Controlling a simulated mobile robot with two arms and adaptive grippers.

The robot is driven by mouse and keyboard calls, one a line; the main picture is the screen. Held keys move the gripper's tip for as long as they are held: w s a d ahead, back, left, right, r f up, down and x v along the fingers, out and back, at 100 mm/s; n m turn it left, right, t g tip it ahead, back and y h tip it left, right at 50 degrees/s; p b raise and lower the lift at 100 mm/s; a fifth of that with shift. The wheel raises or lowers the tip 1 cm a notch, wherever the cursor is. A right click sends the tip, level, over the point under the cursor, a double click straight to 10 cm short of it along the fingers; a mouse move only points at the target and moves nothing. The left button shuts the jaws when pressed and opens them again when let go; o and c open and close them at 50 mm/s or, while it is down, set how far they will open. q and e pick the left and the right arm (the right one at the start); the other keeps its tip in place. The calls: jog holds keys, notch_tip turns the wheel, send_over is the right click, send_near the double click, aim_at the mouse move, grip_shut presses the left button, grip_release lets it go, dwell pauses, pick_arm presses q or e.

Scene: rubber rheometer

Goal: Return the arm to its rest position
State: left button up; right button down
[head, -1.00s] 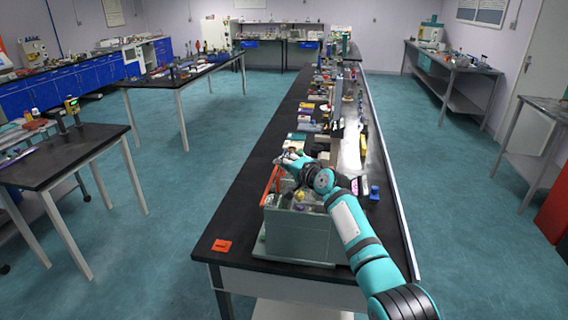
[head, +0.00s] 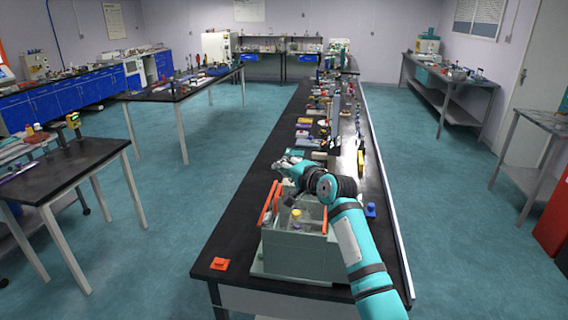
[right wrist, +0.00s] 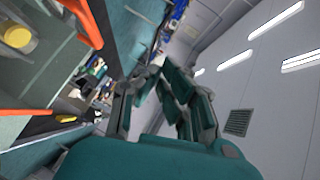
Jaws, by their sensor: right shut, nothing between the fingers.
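My right arm, teal with dark joints, comes in from the lower right of the head view and reaches over the black bench (head: 228,225). My right gripper (head: 281,164) is above the back left of a grey-green open box and is partly blurred into the bench clutter behind. In the right wrist view its fingers (right wrist: 158,72) are closed together and empty, with ceiling lights to the right. My left gripper does not show.
The grey-green box (head: 292,255) has orange bars and holds a yellow-capped item (head: 296,213). A blue item (head: 370,209) stands right of the arm. Several small items crowd the bench beyond.

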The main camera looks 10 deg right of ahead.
jog(key=s+d+f+n, duration=0.1)
jog(key=s+f, duration=0.3)
jog(key=s+d+f+n+g+h, duration=0.1)
jog(key=s+f, duration=0.3)
jog(key=s+d+f+g+h, duration=0.1)
jog(key=s+f, duration=0.3)
jog(key=shift+d+f+n+b, duration=0.15)
jog(key=shift+f+n+b, duration=0.2)
jog(key=shift+n, duration=0.05)
jog(key=s+d+f+n+g+h, duration=0.1)
jog(key=s+d+f+n+g, duration=0.1)
jog(key=s+f, duration=0.45)
jog(key=s+d+f+n+g+h, duration=0.1)
jog(key=s+d+f+n, duration=0.15)
jog(key=s, duration=0.75)
jog(key=s+d+f+n+g+h, duration=0.1)
jog(key=s+d+f+g, duration=0.1)
jog(key=s+f, duration=0.5)
jog(key=s+d+n+g+h, duration=0.2)
jog(key=s+d+n+g, duration=0.15)
jog(key=s, duration=1.35)
notch_tip(320, 180, down, 32)
jog(key=s+g+b, duration=0.1)
jog(key=s+b, duration=0.2)
jog(key=s+d+f+g+b, duration=0.1)
jog(key=s+d+f, duration=0.2)
jog(key=s+f, duration=1.2)
jog(key=shift+s+n+b, duration=0.25)
jog(key=shift+n+b, duration=0.05)
jog(key=shift+b, duration=0.1)
